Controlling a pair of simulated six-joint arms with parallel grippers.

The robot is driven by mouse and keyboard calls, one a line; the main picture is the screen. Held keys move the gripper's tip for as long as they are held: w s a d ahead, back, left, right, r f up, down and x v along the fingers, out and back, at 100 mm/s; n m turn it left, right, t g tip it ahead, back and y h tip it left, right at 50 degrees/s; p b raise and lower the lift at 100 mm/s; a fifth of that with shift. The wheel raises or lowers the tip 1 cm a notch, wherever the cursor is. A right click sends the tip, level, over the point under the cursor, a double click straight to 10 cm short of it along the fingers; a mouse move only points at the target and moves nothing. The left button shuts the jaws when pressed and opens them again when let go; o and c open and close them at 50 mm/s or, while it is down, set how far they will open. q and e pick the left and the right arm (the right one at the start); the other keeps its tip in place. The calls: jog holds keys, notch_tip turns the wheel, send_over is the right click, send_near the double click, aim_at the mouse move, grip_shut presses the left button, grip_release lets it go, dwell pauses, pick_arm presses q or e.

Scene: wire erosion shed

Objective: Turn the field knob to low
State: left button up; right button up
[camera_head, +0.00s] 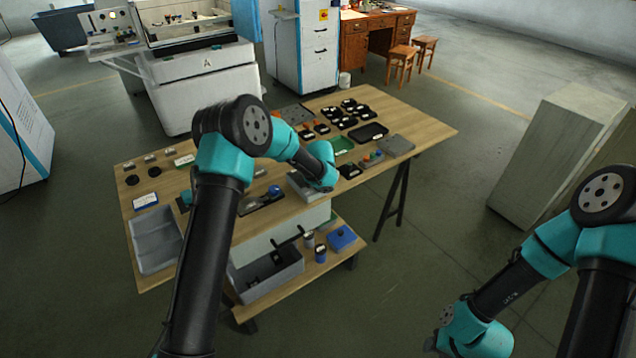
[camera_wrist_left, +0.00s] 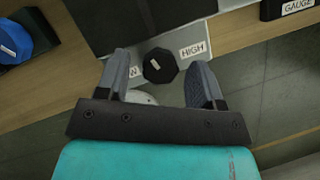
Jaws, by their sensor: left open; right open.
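The black field knob (camera_wrist_left: 160,66) shows in the left wrist view, on a grey panel face, with a short slanted white mark on its front. A HIGH label (camera_wrist_left: 195,51) is at its right. Another label (camera_wrist_left: 134,72) at its left is mostly covered by a finger; only a last letter like W shows. My left gripper (camera_wrist_left: 160,80) is open, one finger on each side of the knob, with gaps between. In the head view my left arm hides the knob; the grey unit (camera_head: 301,190) is partly visible there. My right gripper (camera_head: 434,342) is open at the lower right, away from the table, mostly hidden by its wrist.
The wooden table (camera_head: 425,128) carries black trays, a green tray (camera_head: 342,145) and small parts. A blue knob (camera_wrist_left: 22,38) sits left of the panel. A grey bin (camera_head: 265,285) and blue box (camera_head: 342,237) are on the lower shelf. A pale cabinet (camera_head: 560,150) stands at right.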

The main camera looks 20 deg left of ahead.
pick_arm(q)
jog(key=c, duration=0.9)
jog(key=shift+n, duration=0.3)
jog(key=n+g+y, duration=0.1)
jog(key=n, duration=0.3)
jog(key=shift+w+d, duration=0.1)
jog(key=shift+d, duration=0.05)
jog(key=shift+n+g+y, duration=0.35)
jog(key=shift+n+y, duration=0.05)
jog(key=shift+n, duration=0.7)
jog(key=shift+n+g+y, duration=0.35)
jog(key=shift+n+y, duration=0.05)
jog(key=shift+n, duration=0.7)
jog(key=o, duration=0.9)
